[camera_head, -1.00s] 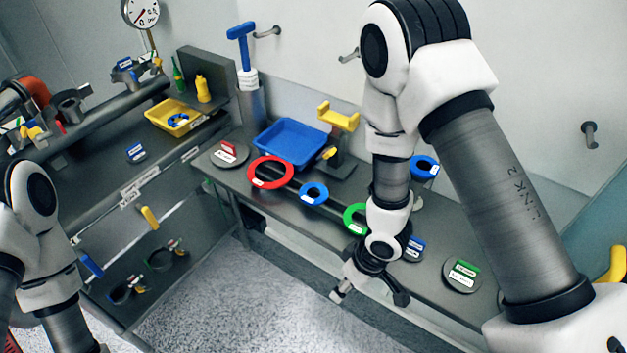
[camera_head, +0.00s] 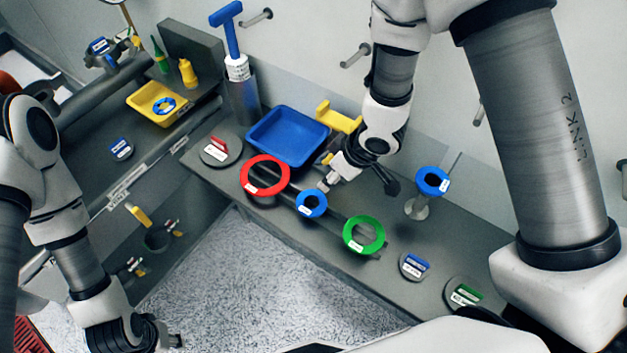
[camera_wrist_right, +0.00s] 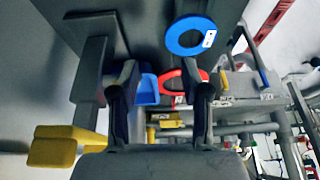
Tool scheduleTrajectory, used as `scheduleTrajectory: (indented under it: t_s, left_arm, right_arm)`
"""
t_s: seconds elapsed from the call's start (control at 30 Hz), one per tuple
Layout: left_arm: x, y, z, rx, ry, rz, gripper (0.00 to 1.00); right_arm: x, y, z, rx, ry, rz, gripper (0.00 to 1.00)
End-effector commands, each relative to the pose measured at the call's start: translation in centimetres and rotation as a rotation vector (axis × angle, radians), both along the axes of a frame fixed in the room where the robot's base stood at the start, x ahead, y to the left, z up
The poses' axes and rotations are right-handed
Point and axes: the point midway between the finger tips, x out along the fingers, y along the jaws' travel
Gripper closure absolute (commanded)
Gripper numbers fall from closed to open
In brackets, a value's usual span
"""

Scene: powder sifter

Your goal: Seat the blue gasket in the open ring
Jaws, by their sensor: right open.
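The blue gasket, a small ring with a white label (camera_head: 323,206), lies on the long bench between a larger red ring (camera_head: 248,177) and a green ring (camera_head: 376,245). My right gripper (camera_head: 360,184) is open and empty just behind and right of it, apart from it. In the right wrist view a blue ring (camera_wrist_right: 172,38) shows beyond the open fingers (camera_wrist_right: 161,100). A dark open ring (camera_head: 148,241) with small levers is on the lower left shelf; I cannot tell whether it is the task's ring. My left gripper (camera_head: 174,340) is low at left; its jaws are unclear.
A blue tray (camera_head: 262,150) and a yellow bracket (camera_head: 335,117) stand behind the rings. Another blue ring (camera_head: 444,180) tops a stand at right. Labelled discs lie along the bench. A yellow tray (camera_head: 140,104) holds a blue ring on the left counter.

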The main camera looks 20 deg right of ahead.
Motion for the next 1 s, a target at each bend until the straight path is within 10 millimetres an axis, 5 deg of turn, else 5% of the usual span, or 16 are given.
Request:
scheduleTrajectory:
  t_s: [0.4, 0.63, 0.67, 0.8, 1.0]
  left_arm:
    - [-0.1, 0.0, 0.9, 0.000, 0.002, 0.001, 0.60]
    - [-0.1, 0.0, 0.9, 0.000, 0.002, 0.001, 0.60]
    - [-0.1, 0.0, 0.9, 0.000, 0.002, 0.001, 0.60]
    - [-0.1, 0.0, 0.9, 0.000, 0.002, 0.001, 0.60]
    - [-0.1, 0.0, 0.9, 0.000, 0.002, 0.001, 0.60]
  right_arm:
    - [1.4, 1.9, -6.0, 0.000, 0.003, 0.001, 0.53]
    - [1.6, 2.0, -6.5, 0.000, 0.000, 0.000, 0.53]
    - [1.6, 2.0, -6.5, 0.000, 0.000, 0.000, 0.57]
    - [1.6, 2.0, -6.5, 0.000, 0.000, 0.000, 1.00]
    - [1.6, 2.0, -6.5, 0.000, 0.000, 0.000, 1.00]
